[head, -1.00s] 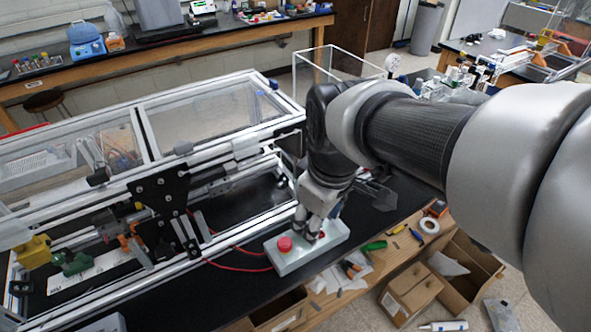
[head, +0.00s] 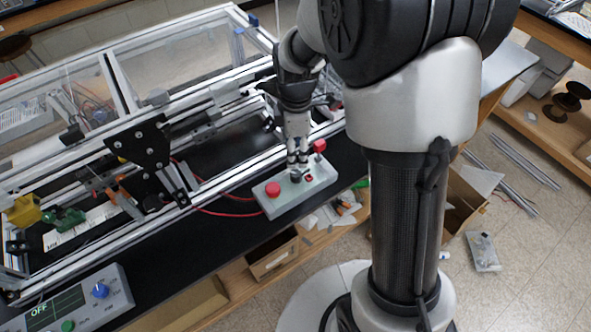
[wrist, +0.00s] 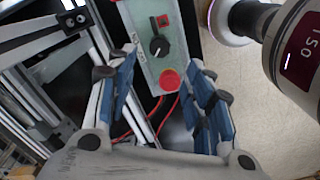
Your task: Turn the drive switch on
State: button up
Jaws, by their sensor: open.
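A pale grey-green switch box (head: 270,203) lies on the black bench top beside the frame. In the head view it carries a red round button (head: 273,188), a dark knob (head: 296,177), a small red switch (head: 309,178) and another red button (head: 319,146). In the wrist view I see the black rotary knob (wrist: 160,46), the small red rocker (wrist: 163,21) and a red button (wrist: 169,79). I cannot tell contact.
A panel (head: 82,306) at lower left shows "OFF", with a blue knob (head: 100,290) and a green button (head: 68,325). The extrusion frame (head: 110,60) stands close left of my gripper. Red cables (head: 228,212) run to the box. Bare bench (head: 150,244) lies in front.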

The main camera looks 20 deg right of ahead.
aim_at(296, 173)
notch_tip(296, 173, down, 10)
jog(key=shift+f+b, duration=0.25)
jog(key=shift+b, duration=0.8)
jog(key=shift+c, duration=0.4)
jog(key=c, duration=1)
